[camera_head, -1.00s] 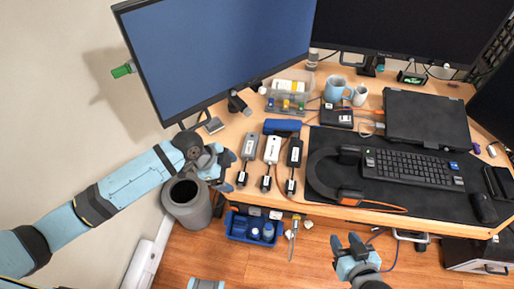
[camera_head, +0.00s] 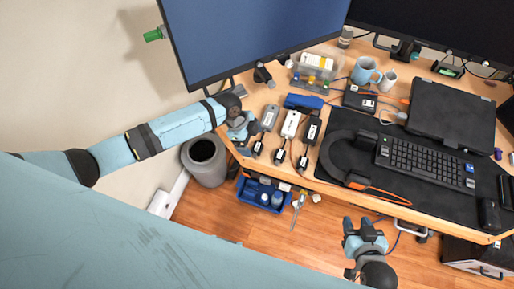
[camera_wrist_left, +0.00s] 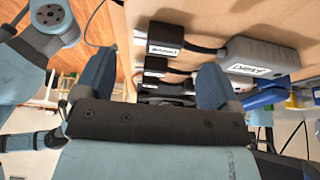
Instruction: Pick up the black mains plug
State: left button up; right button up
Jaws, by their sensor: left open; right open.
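Three adapters lie side by side on the desk: grey (camera_head: 270,117), white (camera_head: 291,123) and black (camera_head: 312,129). Each has a small black block at its near end: the left block (camera_head: 257,148), the middle block (camera_head: 279,157) and the right block (camera_head: 302,162). I cannot tell which is the mains plug. My left gripper (camera_head: 240,130) is open at the desk's left edge, beside the grey adapter. In the left wrist view, the nearest labelled black block (camera_wrist_left: 170,42) shows beyond the open fingers (camera_wrist_left: 155,85), not gripped. My right gripper (camera_head: 363,226) is open and empty, in front of the desk.
A blue case (camera_head: 304,102) and a clear organiser box (camera_head: 318,65) lie behind the adapters. A black mat (camera_head: 345,185) with a keyboard (camera_head: 425,164) is to the right. The monitor (camera_head: 250,40) stands behind my left arm. A grey bin (camera_head: 205,172) and blue crate (camera_head: 250,197) are below.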

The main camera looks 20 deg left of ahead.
aim_at(256, 149)
pick_arm(q)
jog(key=x, duration=0.4)
jog(key=shift+s+d+f, duration=0.1)
jog(key=shift+s+d, duration=0.05)
jog(key=shift+d, duration=0.1)
jog(key=shift+c, duration=0.4)
jog(key=c, duration=0.9)
jog(key=shift+c, duration=0.2)
